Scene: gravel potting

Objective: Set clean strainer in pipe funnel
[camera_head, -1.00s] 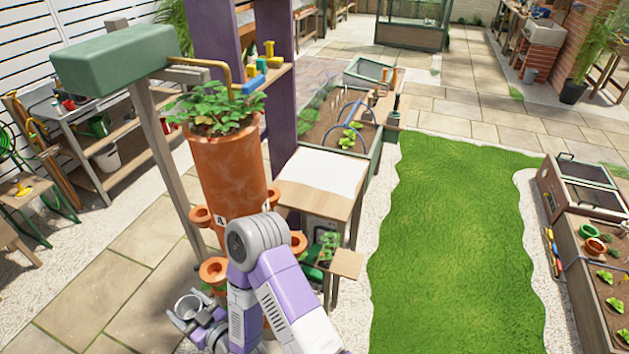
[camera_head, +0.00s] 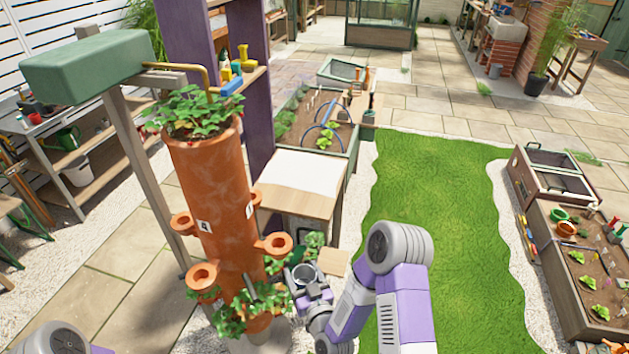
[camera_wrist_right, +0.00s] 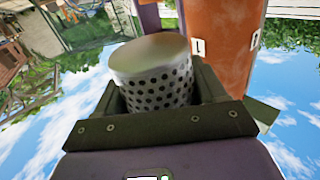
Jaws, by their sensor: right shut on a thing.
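The strainer (camera_head: 304,273) is a small grey metal cup. In the right wrist view it is a cylinder with a perforated wall (camera_wrist_right: 158,88) and a smooth, closed-looking end. My right gripper (camera_head: 309,284) is shut on it, with a dark finger on each side, and holds it in the air to the right of the tall terracotta pipe (camera_head: 220,190). Orange side cups stick out of the pipe at the left (camera_head: 182,223), front (camera_head: 203,274) and right (camera_head: 277,243). I cannot tell which opening is the pipe funnel. My left gripper is out of view.
Strawberry plants fill the pipe's top (camera_head: 198,112) and hang near its foot (camera_head: 250,300). A green tank (camera_head: 85,68) on a post stands at the left. A small wooden table (camera_head: 300,190) stands behind the pipe. The lawn (camera_head: 430,200) at the right is open.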

